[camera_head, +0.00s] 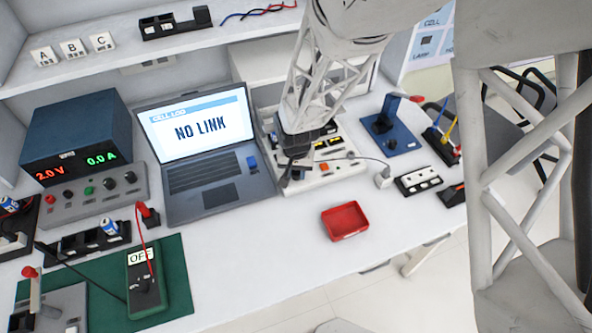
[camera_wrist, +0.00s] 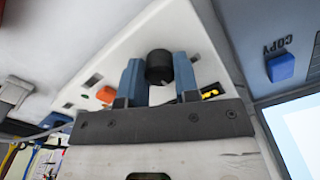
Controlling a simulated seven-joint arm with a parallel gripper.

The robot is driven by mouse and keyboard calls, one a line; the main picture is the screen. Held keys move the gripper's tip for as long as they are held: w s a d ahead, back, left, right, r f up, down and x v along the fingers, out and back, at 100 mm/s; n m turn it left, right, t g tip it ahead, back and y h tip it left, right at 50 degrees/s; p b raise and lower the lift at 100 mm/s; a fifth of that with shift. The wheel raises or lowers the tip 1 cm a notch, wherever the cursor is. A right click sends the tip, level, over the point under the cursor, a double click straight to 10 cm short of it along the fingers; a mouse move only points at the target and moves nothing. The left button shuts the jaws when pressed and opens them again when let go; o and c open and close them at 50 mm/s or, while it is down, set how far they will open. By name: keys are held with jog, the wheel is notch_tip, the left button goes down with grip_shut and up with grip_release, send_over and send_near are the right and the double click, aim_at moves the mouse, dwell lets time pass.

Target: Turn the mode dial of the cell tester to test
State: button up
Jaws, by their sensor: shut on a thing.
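The cell tester is the white panel (camera_head: 325,178) right of the laptop, with an orange button (camera_head: 323,167) on it. It also fills the middle of the wrist view (camera_wrist: 95,65). Its black round dial (camera_wrist: 159,66) stands between the two blue fingers of my gripper (camera_wrist: 158,80), which is shut on it. In the head view my gripper (camera_head: 290,172) is over the left part of the panel, and my arm hides the dial and part of the panel. I cannot read the dial's setting.
The laptop (camera_head: 215,195) beside my gripper reads NO LINK. A blue COPY key (camera_wrist: 281,66) is close on the right in the wrist view. A red tray (camera_head: 345,221) lies in front. A handheld meter (camera_head: 146,288) marked OFF is on a green mat.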

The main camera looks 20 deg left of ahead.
aim_at(297, 172)
jog(key=o, duration=0.9)
jog(key=shift+r, duration=3.9)
jog(key=shift+d+r, duration=0.1)
